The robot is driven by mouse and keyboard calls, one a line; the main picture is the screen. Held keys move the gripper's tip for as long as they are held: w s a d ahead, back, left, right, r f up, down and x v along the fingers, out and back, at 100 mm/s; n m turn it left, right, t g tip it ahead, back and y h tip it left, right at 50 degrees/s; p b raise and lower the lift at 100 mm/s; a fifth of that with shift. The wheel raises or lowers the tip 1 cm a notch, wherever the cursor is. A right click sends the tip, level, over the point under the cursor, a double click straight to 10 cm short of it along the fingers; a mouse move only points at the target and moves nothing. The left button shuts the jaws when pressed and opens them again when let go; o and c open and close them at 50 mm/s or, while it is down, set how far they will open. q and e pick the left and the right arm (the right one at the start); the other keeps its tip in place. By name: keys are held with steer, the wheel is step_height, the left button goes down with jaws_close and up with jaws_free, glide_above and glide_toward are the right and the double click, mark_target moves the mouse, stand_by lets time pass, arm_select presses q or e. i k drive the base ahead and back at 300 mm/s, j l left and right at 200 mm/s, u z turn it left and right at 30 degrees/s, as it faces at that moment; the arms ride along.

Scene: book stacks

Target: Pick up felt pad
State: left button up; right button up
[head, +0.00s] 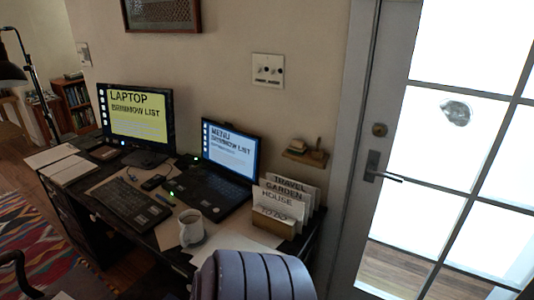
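I cannot make out a felt pad for certain. A small wooden wall shelf (304,157) right of the laptop holds a few small brownish items (298,145), too small to identify. A dark desk (135,213) stands against the wall with papers, devices and a mug on it. Neither of my grippers shows in the head view.
A monitor (138,114), a keyboard (124,203), an open laptop (230,155), a mug (192,228) and a card holder (273,223) crowd the desk. A purple-grey padded chair back (255,277) stands in front. A glass-paned door (385,120) is at right.

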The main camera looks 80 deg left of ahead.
mark_target(297, 147)
steer(key=k+l+u, duration=0.1)
steer(key=u, duration=0.3)
steer(key=k+u, duration=0.25)
steer(key=u, duration=0.15)
steer(key=j+u, duration=0.15)
steer(key=u, duration=0.3)
steer(key=i+j+u, duration=0.1)
steer(key=u, duration=0.35)
steer(key=i+j+u, duration=0.1)
steer(key=u, duration=0.4)
